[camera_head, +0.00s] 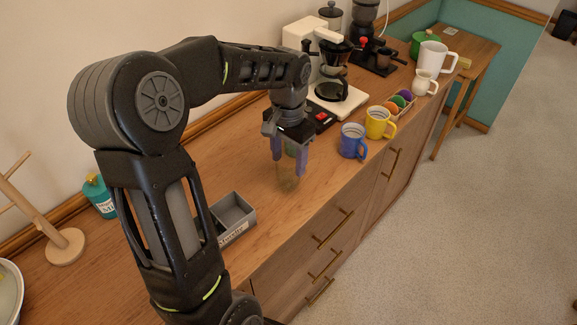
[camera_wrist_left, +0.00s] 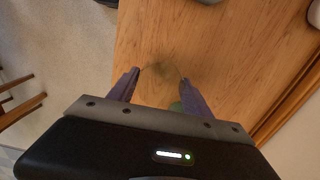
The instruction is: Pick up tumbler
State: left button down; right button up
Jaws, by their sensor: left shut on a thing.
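The tumbler (camera_head: 288,180) is see-through with a faint yellowish-green tint and hard to make out against the wood. My left gripper (camera_head: 289,164) points down over the counter, and its two purple-grey fingers are shut on the tumbler from either side. The tumbler's lower part shows below the fingertips; I cannot tell whether its base touches the counter. In the left wrist view the tumbler (camera_wrist_left: 160,71) is a faint round outline between the fingertips (camera_wrist_left: 160,77). My right gripper is in neither view.
A blue mug (camera_head: 352,142) and a yellow mug (camera_head: 378,122) stand to the right of the gripper. A coffee maker (camera_head: 322,70) stands behind. A grey divided box (camera_head: 234,214) sits on the wooden counter (camera_head: 262,228) at the left, near a wooden mug tree (camera_head: 66,246).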

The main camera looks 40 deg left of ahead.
pick_arm(q)
notch_tip(320, 180, up, 8)
jog(key=shift+f+b, duration=0.15)
jog(key=shift+b, duration=0.25)
dwell(0.4)
